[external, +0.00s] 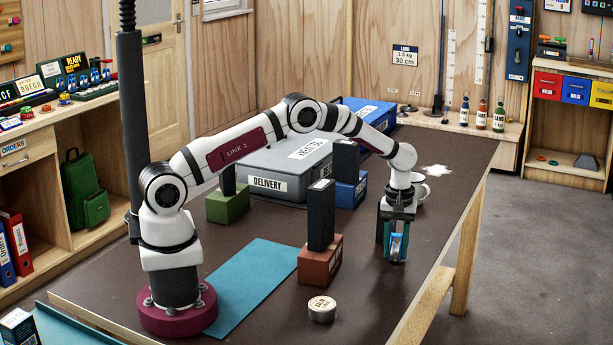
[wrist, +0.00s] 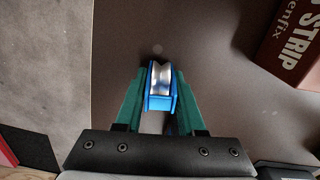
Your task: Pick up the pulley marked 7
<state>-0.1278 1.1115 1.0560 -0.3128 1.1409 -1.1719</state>
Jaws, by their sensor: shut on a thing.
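A blue pulley with a silver wheel (wrist: 160,78) sits between the green fingers of my gripper (wrist: 159,88) in the wrist view. The fingers are shut on its two sides. In the external view my gripper (external: 395,236) points down over the right part of the table, and the blue pulley (external: 397,248) shows between its fingers. I cannot tell whether the pulley touches the table or hangs just above it. No number on the pulley is legible.
A red-brown block with a black upright (external: 320,264) stands left of my gripper, with a round tin (external: 322,309) in front. A white mug (external: 421,190) stands just behind. Grey (external: 285,165) and blue (external: 365,117) cases lie farther back. The table's right edge is near.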

